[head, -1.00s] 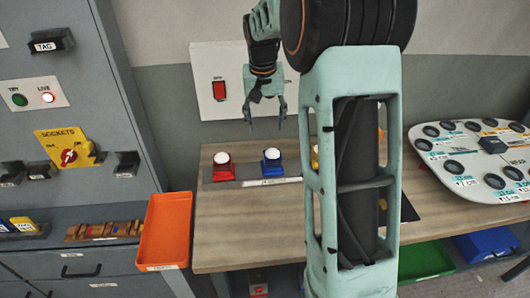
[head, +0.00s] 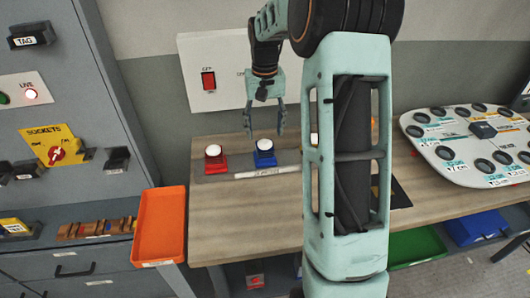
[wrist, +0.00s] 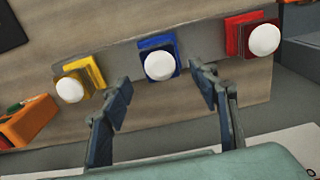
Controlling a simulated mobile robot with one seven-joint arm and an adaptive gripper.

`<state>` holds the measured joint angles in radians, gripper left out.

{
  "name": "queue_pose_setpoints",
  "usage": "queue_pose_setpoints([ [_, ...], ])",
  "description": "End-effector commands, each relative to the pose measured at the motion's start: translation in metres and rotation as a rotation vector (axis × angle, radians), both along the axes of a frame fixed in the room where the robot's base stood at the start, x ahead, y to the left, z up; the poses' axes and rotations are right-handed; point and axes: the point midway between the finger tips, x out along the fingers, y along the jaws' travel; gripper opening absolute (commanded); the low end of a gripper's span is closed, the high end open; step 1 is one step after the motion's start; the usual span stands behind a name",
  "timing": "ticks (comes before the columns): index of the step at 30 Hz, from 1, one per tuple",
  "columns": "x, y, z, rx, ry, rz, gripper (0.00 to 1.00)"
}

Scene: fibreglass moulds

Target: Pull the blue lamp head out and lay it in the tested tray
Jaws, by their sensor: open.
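The blue lamp head (head: 264,155), a blue square base with a white dome, sits on a grey strip on the wooden bench. My gripper (head: 265,133) is open and empty, pointing down just above and around the line of the blue lamp; I cannot tell the exact gap. In the wrist view the blue lamp head (wrist: 158,62) lies beyond the open fingertips of my gripper (wrist: 158,88), roughly centred between them. An orange tray (head: 160,225) stands at the bench's left end; its label is too small to read.
A red lamp (head: 214,160) sits left of the blue one; a yellow lamp (wrist: 76,84) sits on its other side. A white switch panel (head: 209,95) is on the wall behind. The front bench is clear.

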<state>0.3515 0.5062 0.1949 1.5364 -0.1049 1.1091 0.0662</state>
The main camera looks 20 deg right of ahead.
Motion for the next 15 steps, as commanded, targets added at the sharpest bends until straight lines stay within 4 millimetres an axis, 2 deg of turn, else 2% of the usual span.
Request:
queue_pose_setpoints([
  [15, 0.000, 0.000, -0.072, 0.000, 0.001, 0.000, 0.55],
])
